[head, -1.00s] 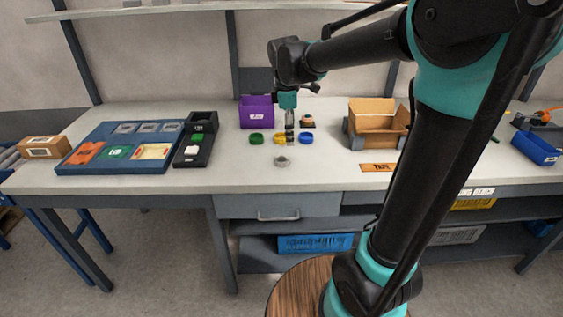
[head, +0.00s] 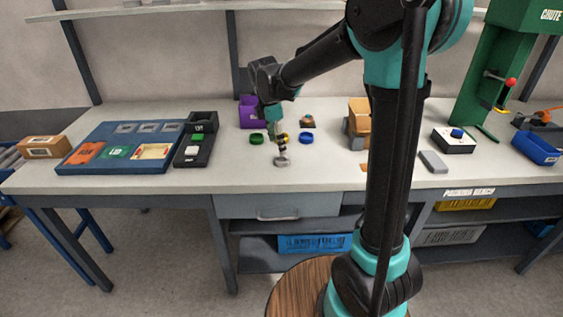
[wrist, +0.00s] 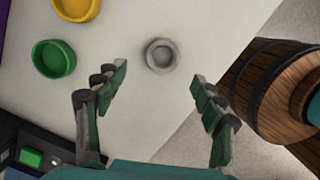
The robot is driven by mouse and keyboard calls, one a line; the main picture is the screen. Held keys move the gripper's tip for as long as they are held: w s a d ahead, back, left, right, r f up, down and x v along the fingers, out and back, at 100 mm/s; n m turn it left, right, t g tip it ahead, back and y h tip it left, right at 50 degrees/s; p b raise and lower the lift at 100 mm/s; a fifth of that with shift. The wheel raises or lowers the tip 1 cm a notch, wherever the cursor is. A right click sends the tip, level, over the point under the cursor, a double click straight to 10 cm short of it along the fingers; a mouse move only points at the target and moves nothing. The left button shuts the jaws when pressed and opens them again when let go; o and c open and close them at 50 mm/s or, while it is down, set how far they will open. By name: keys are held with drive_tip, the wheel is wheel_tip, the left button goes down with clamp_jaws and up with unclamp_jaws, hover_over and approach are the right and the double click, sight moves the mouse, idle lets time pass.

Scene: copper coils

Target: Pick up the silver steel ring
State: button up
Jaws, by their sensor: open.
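The silver steel ring (wrist: 161,55) lies on the white bench top. In the wrist view it sits just beyond and between the fingertips of my gripper (wrist: 161,85), which is open and empty. In the head view my gripper (head: 282,150) hangs directly over the ring (head: 282,162) and partly covers it. I cannot tell the exact height between them.
A green ring (head: 257,139), a blue ring (head: 306,138) and a yellow ring (wrist: 74,8) lie behind the silver one. A purple bin (head: 248,105) and a cardboard box (head: 358,112) stand farther back. A black control box (head: 187,160) is at left. The bench's front edge is near the ring.

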drive_tip(key=shift+d+f, duration=0.2)
drive_tip(key=shift+f, duration=0.8)
drive_tip(key=shift+d+f, duration=0.25)
drive_tip(key=shift+f, duration=0.8)
drive_tip(key=shift+d+f, duration=0.2)
drive_tip(key=shift+f, duration=0.8)
drive_tip(key=c, duration=1.4)
